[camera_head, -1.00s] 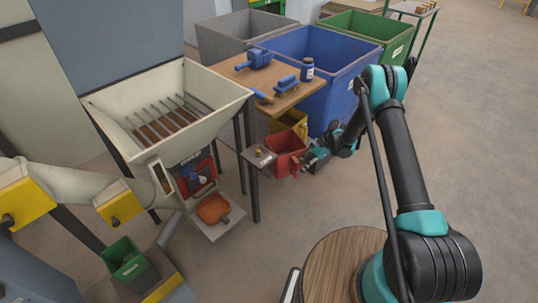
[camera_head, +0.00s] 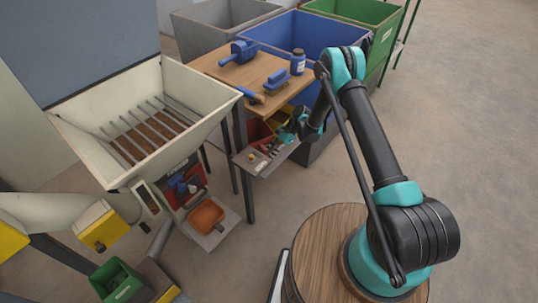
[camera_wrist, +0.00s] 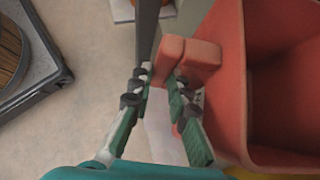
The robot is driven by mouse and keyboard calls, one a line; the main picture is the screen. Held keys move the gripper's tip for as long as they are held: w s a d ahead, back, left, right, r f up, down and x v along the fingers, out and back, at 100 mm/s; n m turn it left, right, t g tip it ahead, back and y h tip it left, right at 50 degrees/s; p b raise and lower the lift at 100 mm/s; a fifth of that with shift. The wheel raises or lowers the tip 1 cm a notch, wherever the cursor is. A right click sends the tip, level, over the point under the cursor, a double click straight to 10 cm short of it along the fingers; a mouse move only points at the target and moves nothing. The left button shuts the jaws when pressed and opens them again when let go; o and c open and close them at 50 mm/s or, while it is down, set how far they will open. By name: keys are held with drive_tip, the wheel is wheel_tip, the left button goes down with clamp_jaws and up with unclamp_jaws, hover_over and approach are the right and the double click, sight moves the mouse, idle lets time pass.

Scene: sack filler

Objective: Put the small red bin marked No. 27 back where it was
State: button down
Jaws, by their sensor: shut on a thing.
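The small red bin (camera_head: 258,131) is below the wooden table, behind the near edge of a low shelf (camera_head: 246,165) and beside a yellow bin (camera_head: 286,117). Part of it is hidden by a table leg. Its number does not show. In the wrist view the bin (camera_wrist: 236,95) fills the right side, with its open inside toward me and a red grip tab (camera_wrist: 190,55) on its left wall. My gripper (camera_wrist: 160,85) is shut on this tab. In the head view my gripper (camera_head: 284,139) is right of the bin, over the shelf.
Large blue (camera_head: 325,35), grey and green bins stand behind. The cream hopper (camera_head: 75,125) is at left. Floor at right is clear.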

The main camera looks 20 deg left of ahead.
drive_tip(key=shift+f, duration=0.75)
drive_tip(key=c, duration=1.5)
unclamp_jaws()
drive_tip(key=shift+f, duration=0.1)
drive_tip(key=shift+o, duration=0.2)
